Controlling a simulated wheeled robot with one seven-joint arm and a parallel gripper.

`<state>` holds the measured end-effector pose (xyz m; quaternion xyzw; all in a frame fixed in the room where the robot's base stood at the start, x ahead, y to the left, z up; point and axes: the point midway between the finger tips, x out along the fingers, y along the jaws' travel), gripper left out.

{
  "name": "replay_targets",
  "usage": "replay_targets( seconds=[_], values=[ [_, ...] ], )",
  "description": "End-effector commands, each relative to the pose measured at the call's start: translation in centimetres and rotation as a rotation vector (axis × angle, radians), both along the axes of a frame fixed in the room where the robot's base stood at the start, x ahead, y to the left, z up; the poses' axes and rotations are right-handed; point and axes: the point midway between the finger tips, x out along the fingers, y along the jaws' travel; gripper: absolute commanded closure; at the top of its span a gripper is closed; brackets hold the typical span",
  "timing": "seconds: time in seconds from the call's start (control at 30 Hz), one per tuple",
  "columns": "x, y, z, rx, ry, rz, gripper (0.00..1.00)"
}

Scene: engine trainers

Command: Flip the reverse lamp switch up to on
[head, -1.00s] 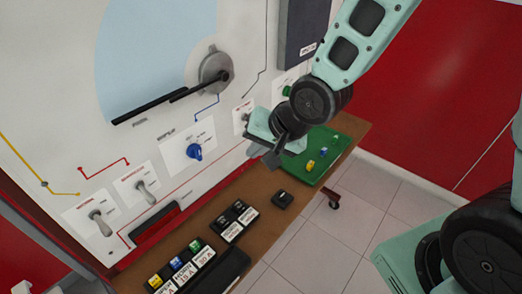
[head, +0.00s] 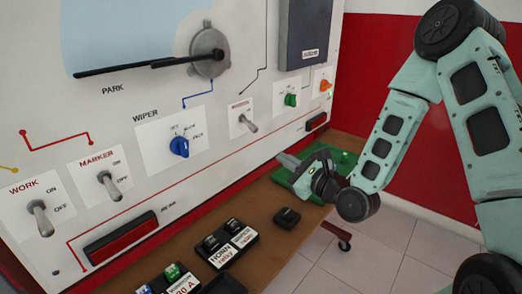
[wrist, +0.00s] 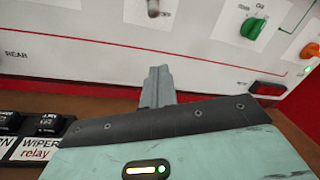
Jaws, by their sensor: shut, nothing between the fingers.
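The switch that I take for the reverse lamp switch (head: 250,126) is a grey toggle on the white panel, under a small red label too blurred to read. Its lever tilts downward. In the wrist view only the lower end of its lever (wrist: 153,8) shows at the top edge. My gripper (head: 285,159) is shut and empty, below and to the right of the switch, apart from it. In the wrist view the closed fingers (wrist: 158,78) point at the lower panel, under the lever.
The work (head: 40,218) and marker (head: 110,186) toggles also tilt down. A blue wiper knob (head: 180,146), green knob (head: 290,100) and orange knob (head: 325,86) share the panel. Below, a brown shelf (head: 262,205) holds relays (head: 228,243) and a green tray (head: 345,161).

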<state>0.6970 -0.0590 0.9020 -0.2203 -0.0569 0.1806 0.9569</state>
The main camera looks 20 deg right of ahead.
Motion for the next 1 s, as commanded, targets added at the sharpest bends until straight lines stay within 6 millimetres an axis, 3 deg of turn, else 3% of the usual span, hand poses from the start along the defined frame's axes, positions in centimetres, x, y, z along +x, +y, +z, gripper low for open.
replay_targets(
  seconds=[0.37,0.53,1.0],
  values=[
    [0.0,-0.2,0.0,0.024,-0.005,-0.006,1.0],
    [1.0,0.1,0.1,0.022,-0.006,-0.005,1.0],
    [9.3,3.5,0.5,0.022,-0.008,-0.003,1.0]
  ],
)
